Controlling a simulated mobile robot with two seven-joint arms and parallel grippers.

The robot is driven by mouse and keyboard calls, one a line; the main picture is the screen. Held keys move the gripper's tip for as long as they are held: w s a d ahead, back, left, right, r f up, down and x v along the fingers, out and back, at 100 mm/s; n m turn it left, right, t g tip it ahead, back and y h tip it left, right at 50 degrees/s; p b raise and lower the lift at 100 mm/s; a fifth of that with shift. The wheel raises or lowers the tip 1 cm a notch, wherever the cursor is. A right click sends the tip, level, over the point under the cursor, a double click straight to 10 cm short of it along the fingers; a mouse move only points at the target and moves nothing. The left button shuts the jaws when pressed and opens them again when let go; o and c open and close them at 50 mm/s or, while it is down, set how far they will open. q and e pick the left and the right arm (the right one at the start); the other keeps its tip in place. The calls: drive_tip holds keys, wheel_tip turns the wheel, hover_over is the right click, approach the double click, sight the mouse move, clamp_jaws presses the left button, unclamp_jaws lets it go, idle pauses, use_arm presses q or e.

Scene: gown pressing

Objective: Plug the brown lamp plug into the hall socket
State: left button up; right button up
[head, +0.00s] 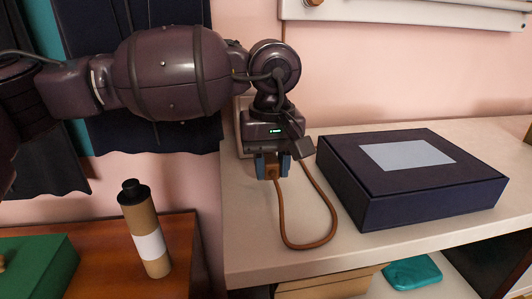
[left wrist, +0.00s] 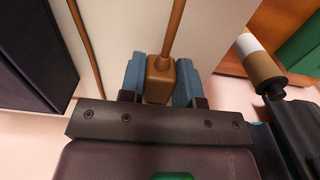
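The brown lamp plug (head: 272,173) is between the blue-grey fingertips of my left gripper (head: 272,167), above the left part of the pale counter. The left wrist view shows the plug (left wrist: 160,80) with a finger against each side, its cord running away from the gripper. The brown cord (head: 309,246) hangs from the plug and loops over the counter near its front edge. A pale upright piece (head: 242,130) stands behind the gripper, mostly hidden; I cannot tell whether it is the hall socket. No socket holes are visible. My right gripper is out of view.
A dark blue box (head: 400,205) with a grey label fills the counter (head: 258,255) to the right of the gripper. A brown bottle (head: 148,240) and a green box (head: 40,262) stand on the lower wooden table. Dark garments (head: 150,140) hang on the left.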

use_arm(q)
drive_tip(key=c, duration=0.4)
drive_tip(key=shift+r+p, duration=0.95)
drive_tip(key=shift+r, duration=1.75)
drive_tip(key=o, duration=0.3)
clamp_jaws()
